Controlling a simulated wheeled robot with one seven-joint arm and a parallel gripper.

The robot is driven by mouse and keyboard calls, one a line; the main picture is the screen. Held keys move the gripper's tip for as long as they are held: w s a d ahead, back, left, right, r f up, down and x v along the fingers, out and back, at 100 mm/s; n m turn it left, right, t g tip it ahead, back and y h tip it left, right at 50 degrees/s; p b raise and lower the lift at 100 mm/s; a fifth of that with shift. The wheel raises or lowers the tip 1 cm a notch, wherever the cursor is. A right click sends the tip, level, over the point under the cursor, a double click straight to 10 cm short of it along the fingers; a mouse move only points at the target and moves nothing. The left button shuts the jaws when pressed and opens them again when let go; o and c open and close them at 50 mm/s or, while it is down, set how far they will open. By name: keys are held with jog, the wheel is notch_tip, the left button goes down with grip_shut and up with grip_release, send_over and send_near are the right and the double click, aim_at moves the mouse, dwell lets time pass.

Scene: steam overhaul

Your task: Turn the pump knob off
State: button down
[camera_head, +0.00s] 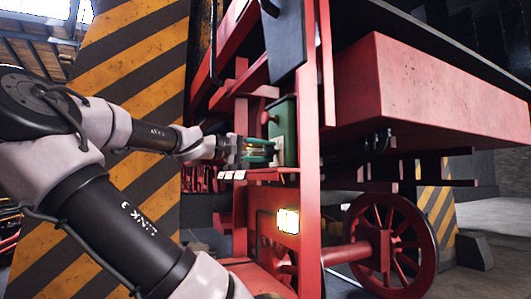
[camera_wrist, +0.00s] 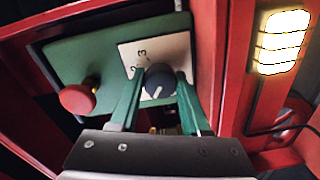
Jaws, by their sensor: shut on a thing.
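The pump knob (camera_wrist: 160,78) is a dark round dial with a white pointer line. It sits on a pale plate (camera_wrist: 178,48) with printed digits, of which a 2 and a 3 are readable. The plate is on a green pump box (camera_wrist: 75,55), which also shows in the head view (camera_head: 284,118) on the red cart. My gripper (camera_wrist: 159,82) has its two green fingers on either side of the knob and is shut on it. In the head view my gripper (camera_head: 262,153) reaches the box from the left; the knob is too small to tell there.
A red mushroom button (camera_wrist: 77,98) stands out from the box left of the knob in the wrist view. A lit lamp (camera_wrist: 284,42) is on the red frame at right. In the head view a red post (camera_head: 307,130) stands close right of the box, and a striped pillar (camera_head: 135,60) stands behind my arm.

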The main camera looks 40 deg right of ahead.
jog(key=shift+n, duration=0.6)
jog(key=shift+c, duration=1.8)
grip_release()
jog(key=v, duration=1)
jog(key=shift+a, duration=0.4)
